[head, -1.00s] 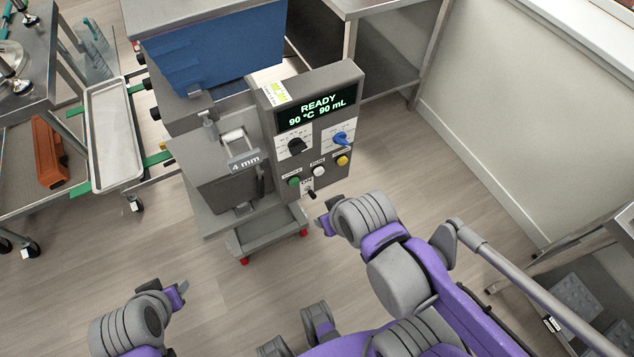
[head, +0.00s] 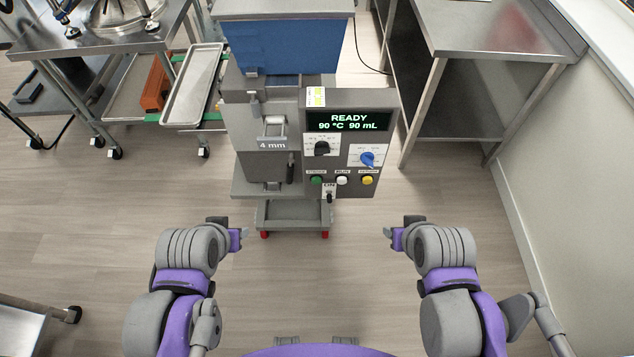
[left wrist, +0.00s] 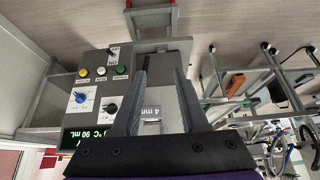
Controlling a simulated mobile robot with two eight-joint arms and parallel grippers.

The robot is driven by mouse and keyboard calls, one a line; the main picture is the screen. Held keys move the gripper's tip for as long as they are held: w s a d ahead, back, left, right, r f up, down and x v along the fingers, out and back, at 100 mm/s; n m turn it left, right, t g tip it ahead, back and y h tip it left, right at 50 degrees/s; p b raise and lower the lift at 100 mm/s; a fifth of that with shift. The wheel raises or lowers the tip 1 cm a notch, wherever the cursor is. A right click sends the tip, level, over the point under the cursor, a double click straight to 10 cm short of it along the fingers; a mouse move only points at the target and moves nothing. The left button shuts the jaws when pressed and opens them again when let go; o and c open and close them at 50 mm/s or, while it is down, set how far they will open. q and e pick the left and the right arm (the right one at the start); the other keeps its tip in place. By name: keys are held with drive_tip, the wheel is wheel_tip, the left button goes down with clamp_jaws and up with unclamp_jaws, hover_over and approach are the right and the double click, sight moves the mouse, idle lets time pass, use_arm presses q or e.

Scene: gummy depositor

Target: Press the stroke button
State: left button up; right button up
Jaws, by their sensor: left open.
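The depositor's grey control panel (head: 349,143) faces me, and its screen (head: 348,121) reads READY, 90 °C, 90 mL. Below the knobs are a green button (head: 316,180), a white button (head: 342,181) and a yellow button (head: 367,180); their labels are too small to read surely. The left wrist view shows the green button (left wrist: 121,69) upside down, left of my fingers. My left gripper (head: 243,238) is open and empty, in front of the machine, lower left of the panel. My right gripper (head: 388,233) is lower right of it; its jaw state is unclear.
A black knob (head: 322,148), a blue knob (head: 367,158) and an ON toggle (head: 329,197) share the panel. A blue hopper (head: 288,48) sits above. A cart with a metal tray (head: 193,85) stands left, a steel table (head: 487,35) right. The floor before the machine is clear.

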use_arm(q)
drive_tip(key=shift+w, duration=0.25)
use_arm(e)
drive_tip(key=shift+w+d, duration=0.1)
drive_tip(key=shift+w, duration=0.15)
